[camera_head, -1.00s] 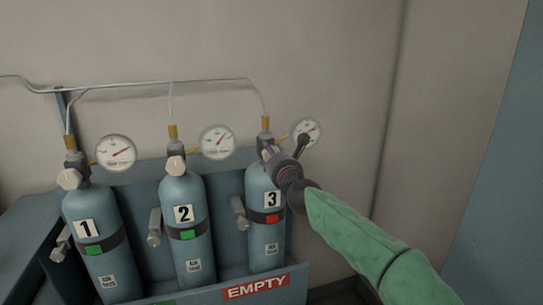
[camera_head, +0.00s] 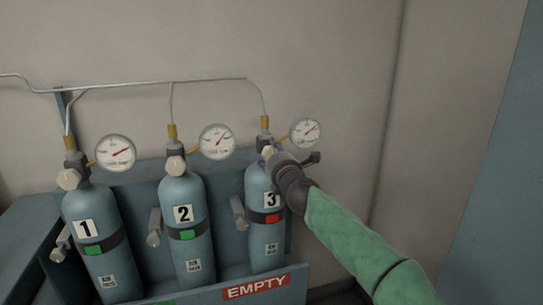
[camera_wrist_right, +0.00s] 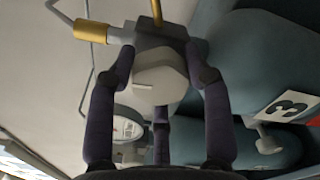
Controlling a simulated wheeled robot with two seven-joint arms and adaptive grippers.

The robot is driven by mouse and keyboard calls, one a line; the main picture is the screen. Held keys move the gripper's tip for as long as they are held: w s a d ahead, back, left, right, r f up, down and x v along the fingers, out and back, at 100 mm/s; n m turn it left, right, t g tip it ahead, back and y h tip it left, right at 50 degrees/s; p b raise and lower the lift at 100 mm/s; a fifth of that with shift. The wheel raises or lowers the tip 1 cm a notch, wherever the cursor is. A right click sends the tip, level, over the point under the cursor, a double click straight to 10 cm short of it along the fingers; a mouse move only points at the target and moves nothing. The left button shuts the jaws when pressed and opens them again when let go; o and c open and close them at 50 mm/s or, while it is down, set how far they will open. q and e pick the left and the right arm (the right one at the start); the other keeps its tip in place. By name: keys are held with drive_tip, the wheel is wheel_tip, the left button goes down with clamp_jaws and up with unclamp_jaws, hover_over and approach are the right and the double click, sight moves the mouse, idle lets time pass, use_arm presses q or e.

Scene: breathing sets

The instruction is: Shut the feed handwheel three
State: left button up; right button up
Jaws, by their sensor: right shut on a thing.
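The feed handwheel three is a pale faceted knob on the valve of cylinder 3 (camera_head: 262,190). In the right wrist view the handwheel (camera_wrist_right: 158,78) sits between the dark fingers, with a short mark on its face. My right gripper (camera_head: 270,155) is shut on this handwheel and hides most of it in the head view; its fingers also show in the right wrist view (camera_wrist_right: 160,88). Cylinder 3 carries a red tag (camera_head: 266,218). The gauge of cylinder 3 (camera_head: 305,132) stands just right of the valve. My left gripper is not in view.
Cylinder 1 (camera_head: 97,250) and cylinder 2 (camera_head: 184,240), both with green tags, stand to the left in the blue rack. A red EMPTY label (camera_head: 255,287) is on the rack's front. A thin pipe (camera_head: 150,83) runs along the wall above. The right side is open.

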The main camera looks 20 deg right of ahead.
drive_tip(key=shift+a+f, duration=0.2)
drive_tip(key=shift+f, duration=0.25)
drive_tip(key=o, duration=1.1)
drive_tip(key=shift+o, duration=0.3)
drive_tip(key=shift+r, duration=0.15)
drive_tip(key=shift+d+r, duration=0.1)
drive_tip(key=shift+r, duration=0.05)
drive_tip(key=s, duration=1.2)
drive_tip(key=shift+d, duration=0.2)
